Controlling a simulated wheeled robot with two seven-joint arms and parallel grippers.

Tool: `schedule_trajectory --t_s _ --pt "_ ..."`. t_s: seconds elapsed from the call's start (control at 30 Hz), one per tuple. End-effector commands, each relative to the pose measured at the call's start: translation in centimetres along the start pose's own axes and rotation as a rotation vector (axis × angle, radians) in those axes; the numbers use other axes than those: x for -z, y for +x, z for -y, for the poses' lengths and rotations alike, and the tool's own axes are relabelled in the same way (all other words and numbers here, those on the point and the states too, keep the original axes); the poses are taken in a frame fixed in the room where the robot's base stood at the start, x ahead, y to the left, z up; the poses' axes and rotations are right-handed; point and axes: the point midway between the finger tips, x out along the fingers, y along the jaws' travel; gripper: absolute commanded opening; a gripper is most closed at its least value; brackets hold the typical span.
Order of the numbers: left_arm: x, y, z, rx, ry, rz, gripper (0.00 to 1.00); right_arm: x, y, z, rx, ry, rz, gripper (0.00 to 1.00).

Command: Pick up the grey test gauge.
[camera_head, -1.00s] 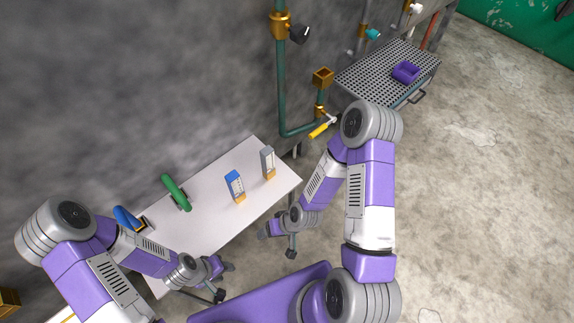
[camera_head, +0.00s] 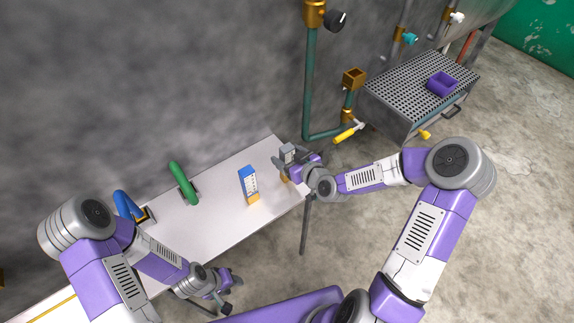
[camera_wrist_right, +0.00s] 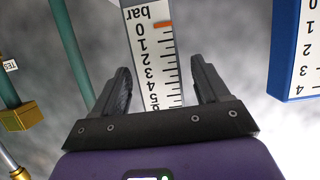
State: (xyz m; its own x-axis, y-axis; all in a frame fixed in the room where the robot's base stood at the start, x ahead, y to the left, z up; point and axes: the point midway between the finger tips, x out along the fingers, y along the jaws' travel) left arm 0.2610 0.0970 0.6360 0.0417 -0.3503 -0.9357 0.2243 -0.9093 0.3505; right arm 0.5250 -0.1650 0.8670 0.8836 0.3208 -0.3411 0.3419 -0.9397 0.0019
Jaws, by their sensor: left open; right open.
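The grey test gauge (camera_head: 288,152) stands upright near the right end of the white table, partly hidden by my right gripper (camera_head: 285,167). In the right wrist view the gauge (camera_wrist_right: 150,50) shows a white scale marked "bar" with an orange mark near 0. It lies between the two dark fingers of the right gripper (camera_wrist_right: 160,78), with a gap on each side, so the gripper is open around it. My left gripper (camera_head: 232,290) is open and empty by the table's front edge, far from the gauge.
A blue gauge (camera_head: 248,184) stands left of the grey one on the white table (camera_head: 215,205); its edge shows in the wrist view (camera_wrist_right: 296,45). A green handle (camera_head: 183,183) and a blue handle (camera_head: 127,205) are further left. A pipe (camera_head: 309,85) with a yellow-handled valve (camera_head: 348,134) rises behind.

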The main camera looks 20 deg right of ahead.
Motion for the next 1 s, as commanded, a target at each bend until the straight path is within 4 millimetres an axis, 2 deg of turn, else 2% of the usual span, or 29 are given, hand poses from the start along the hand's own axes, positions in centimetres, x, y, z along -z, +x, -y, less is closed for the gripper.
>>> schedule_trajectory --t_s 0.03,0.17,0.43,0.8,1.0 --pt "0.0 0.3 0.1 0.0 0.0 0.0 0.43 -0.2 0.9 0.1 0.002 0.003 -0.001 0.74" --pt "0.0 0.5 0.2 0.0 0.0 0.0 0.43 -0.1 2.2 0.1 0.001 0.002 0.0 0.74" --pt "0.0 0.5 0.2 0.0 0.0 0.0 0.43 0.0 2.5 0.1 0.0 0.001 0.001 0.74" --pt "0.0 0.5 0.2 0.0 0.0 0.0 0.43 -0.1 2.5 0.1 0.0 0.002 0.002 0.2" --pt "0.0 0.5 0.2 0.0 0.0 0.0 0.43 0.1 2.5 0.1 0.0 0.001 -0.001 0.2"
